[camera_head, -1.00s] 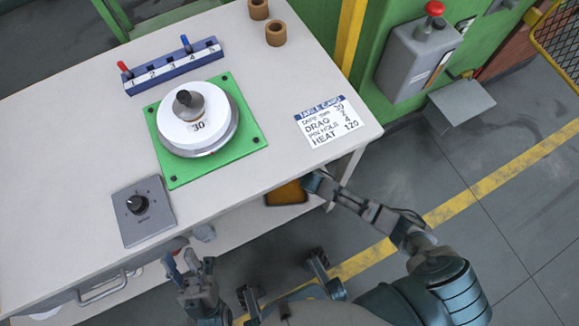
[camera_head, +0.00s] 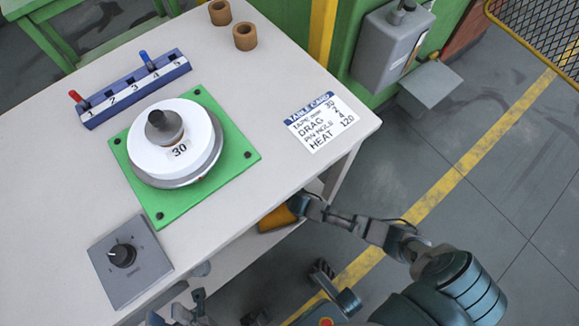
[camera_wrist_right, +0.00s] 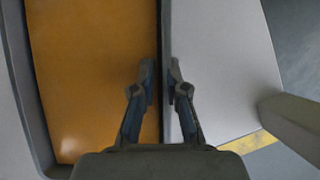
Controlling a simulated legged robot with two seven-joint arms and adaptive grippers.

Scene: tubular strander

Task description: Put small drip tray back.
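The small drip tray shows in the right wrist view as an amber-orange floor (camera_wrist_right: 95,75) with a dark grey rim. In the head view only an orange part (camera_head: 277,219) shows, under the table's front edge at the lower shelf. My right gripper (camera_wrist_right: 162,65) has its fingers on both sides of the tray's side rim, with almost no gap, and looks shut on it. In the head view my right gripper (camera_head: 297,204) is at the tray, its fingertips hidden. My left gripper (camera_head: 178,306) is at the bottom edge, partly cut off, empty, with its fingers apart.
The white table (camera_head: 235,80) carries a green plate (camera_head: 243,155) with a round white "30" weight (camera_head: 157,147), a numbered peg block (camera_head: 135,90), a dial box (camera_head: 128,265), a card (camera_head: 319,121) and two brown rings. The table's edge overhangs the shelf (camera_head: 225,262). Floor to the right is free.

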